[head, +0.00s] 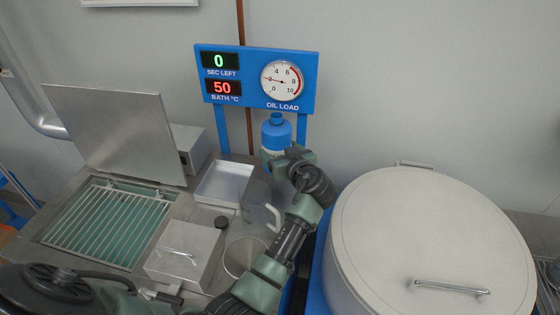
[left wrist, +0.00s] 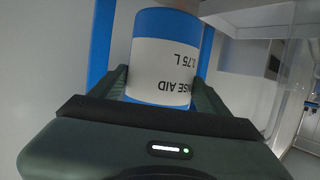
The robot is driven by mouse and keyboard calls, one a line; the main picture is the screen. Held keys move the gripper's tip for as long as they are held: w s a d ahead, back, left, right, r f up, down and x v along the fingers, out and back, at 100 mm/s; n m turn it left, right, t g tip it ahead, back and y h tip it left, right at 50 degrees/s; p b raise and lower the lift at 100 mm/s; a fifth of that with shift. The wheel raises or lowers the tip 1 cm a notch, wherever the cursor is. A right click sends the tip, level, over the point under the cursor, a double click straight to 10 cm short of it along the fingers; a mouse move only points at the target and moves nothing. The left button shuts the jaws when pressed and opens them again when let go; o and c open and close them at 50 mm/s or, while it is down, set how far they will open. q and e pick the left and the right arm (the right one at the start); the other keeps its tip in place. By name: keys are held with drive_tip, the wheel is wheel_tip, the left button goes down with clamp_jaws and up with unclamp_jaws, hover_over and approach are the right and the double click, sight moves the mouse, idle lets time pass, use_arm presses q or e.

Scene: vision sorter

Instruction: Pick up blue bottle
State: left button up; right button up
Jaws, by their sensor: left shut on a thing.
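The blue bottle (head: 276,133) has a blue cap and a white label, and it stands upright just below the blue display panel in the head view. My left gripper (head: 283,160) reaches it from the front and hides its lower part. In the left wrist view the bottle (left wrist: 165,65) sits between the two fingers of my left gripper (left wrist: 160,90), which are shut on its sides. Whether the bottle's base touches a surface is hidden. My right gripper does not show.
A blue panel (head: 257,78) on two posts stands behind the bottle. A clear jug (head: 262,220) and a shallow metal tray (head: 224,183) are close left of my left arm. A large lidded drum (head: 425,235) fills the right. An open bath with a grate (head: 108,222) is at left.

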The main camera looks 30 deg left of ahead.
sight(279, 120)
use_arm(q)
wheel_tip(279, 120, up, 10)
drive_tip(key=shift+r+b, duration=0.15)
drive_tip(key=shift+b, duration=1)
drive_tip(key=shift+r+b, duration=0.3)
drive_tip(key=shift+r, duration=1.35)
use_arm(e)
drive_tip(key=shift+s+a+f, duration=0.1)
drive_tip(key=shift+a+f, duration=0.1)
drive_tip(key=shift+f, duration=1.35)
use_arm(q)
drive_tip(key=shift+r, duration=0.1)
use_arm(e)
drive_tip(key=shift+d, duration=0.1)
